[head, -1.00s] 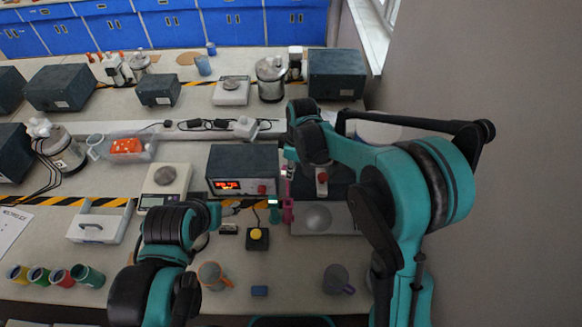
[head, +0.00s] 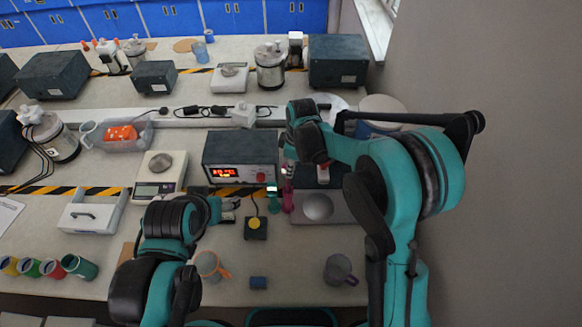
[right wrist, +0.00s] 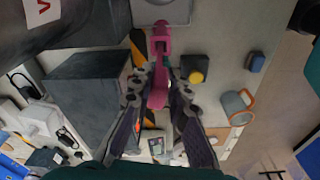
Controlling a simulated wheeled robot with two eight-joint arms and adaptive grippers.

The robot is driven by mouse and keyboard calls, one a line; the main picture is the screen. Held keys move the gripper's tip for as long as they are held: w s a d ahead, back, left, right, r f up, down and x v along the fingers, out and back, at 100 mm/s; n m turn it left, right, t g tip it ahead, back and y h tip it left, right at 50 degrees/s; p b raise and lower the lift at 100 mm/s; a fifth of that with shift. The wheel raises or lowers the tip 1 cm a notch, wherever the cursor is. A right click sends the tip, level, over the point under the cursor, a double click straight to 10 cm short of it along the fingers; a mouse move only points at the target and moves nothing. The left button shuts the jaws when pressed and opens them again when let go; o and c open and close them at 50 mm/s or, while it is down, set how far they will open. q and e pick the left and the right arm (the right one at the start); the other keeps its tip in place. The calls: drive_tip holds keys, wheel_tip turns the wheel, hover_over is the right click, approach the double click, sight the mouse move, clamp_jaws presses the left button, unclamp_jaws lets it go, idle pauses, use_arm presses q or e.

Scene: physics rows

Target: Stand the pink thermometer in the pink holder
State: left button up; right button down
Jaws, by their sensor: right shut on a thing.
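My right gripper (right wrist: 161,76) is shut on the pink thermometer (right wrist: 157,93) in the right wrist view. A second pink piece, which looks like the pink holder (right wrist: 161,40), shows just beyond the fingertips; the two overlap, so I cannot tell whether the thermometer is inside it or only above it. In the head view the pink parts (head: 288,198) show as one small upright shape below my right gripper (head: 288,178), right of a teal upright piece (head: 273,200). My left gripper (head: 232,204) hangs left of them; its finger opening is unclear.
A dark box with a red display (head: 240,160) stands behind the pink parts. A metal plate (head: 318,208) lies to the right. A yellow-button box (head: 255,226), an orange-handled mug (head: 210,266), a blue block (head: 258,283) and a purple mug (head: 340,270) are nearer. Bench between them is bare.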

drive_tip(key=shift+f+b, duration=2)
drive_tip(key=shift+f, duration=0.55)
drive_tip(key=c, duration=1.4)
unclamp_jaws()
wheel_tip(320, 180, up, 12)
drive_tip(key=d, duration=0.1)
drive_tip(key=shift+s+d, duration=0.15)
drive_tip(key=shift+s, duration=0.05)
